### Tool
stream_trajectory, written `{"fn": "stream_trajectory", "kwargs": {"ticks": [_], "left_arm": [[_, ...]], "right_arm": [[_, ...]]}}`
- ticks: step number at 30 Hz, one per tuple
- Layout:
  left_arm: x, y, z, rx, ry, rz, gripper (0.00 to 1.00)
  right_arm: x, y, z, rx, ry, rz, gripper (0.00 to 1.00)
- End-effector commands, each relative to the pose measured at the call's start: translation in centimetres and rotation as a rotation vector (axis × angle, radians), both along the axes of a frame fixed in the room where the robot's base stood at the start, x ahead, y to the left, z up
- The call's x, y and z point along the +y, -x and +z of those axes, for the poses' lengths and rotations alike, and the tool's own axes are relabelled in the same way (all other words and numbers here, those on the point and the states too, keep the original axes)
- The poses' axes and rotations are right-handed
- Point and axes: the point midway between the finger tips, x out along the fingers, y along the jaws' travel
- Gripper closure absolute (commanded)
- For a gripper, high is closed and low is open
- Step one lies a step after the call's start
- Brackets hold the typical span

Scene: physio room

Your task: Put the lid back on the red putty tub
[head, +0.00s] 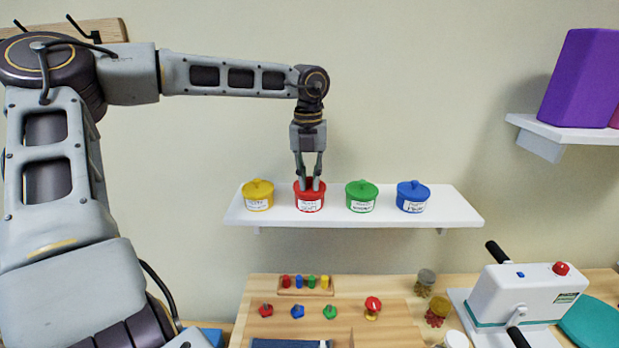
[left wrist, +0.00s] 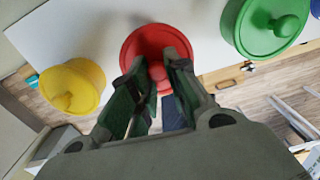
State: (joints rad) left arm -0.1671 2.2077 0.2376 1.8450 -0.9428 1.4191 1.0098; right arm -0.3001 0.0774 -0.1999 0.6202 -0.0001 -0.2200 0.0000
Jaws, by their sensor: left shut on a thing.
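The red putty tub (head: 310,205) stands on the white wall shelf, between a yellow and a green tub. Its red lid (head: 299,185) is at the top of the tub, level with the neighbouring lids; I cannot tell whether it is fully seated. My left gripper (head: 311,183) points straight down over the tub and is shut on the lid's knob, which the fingers hide. In the left wrist view the round red lid (left wrist: 152,38) lies beyond the fingertips (left wrist: 160,72). My right gripper is not in view.
The white shelf (head: 270,217) also holds lidded yellow (head: 257,197), green (head: 361,199) and blue (head: 412,199) tubs. The green tub is close on the right. Below, a wooden table (head: 390,300) holds pegs, small knobs, jars and a white machine (head: 520,293).

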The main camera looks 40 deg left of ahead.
Motion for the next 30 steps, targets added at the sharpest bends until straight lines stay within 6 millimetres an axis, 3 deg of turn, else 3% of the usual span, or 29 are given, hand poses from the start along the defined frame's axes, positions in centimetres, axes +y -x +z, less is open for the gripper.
{"fn": "stream_trajectory", "kwargs": {"ticks": [10,11,16,23,27,30], "left_arm": [[-0.01,-0.01,0.04,0.0,0.0,0.0,1.0],[-0.01,-0.01,0.04,0.0,0.0,0.0,0.79],[-0.01,-0.01,0.04,0.0,0.0,0.0,0.58],[-0.01,0.0,0.03,0.0,0.0,0.0,0.57],[-0.01,0.0,0.03,0.0,0.0,0.0,0.39],[-0.01,0.0,0.03,0.0,0.0,0.0,0.36]], "right_arm": [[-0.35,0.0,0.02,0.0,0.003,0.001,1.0],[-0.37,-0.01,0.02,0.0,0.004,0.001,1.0],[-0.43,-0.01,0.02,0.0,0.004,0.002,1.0],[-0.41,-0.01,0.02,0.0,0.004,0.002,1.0],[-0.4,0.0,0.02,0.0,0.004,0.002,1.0],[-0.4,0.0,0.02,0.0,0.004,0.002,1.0]]}}
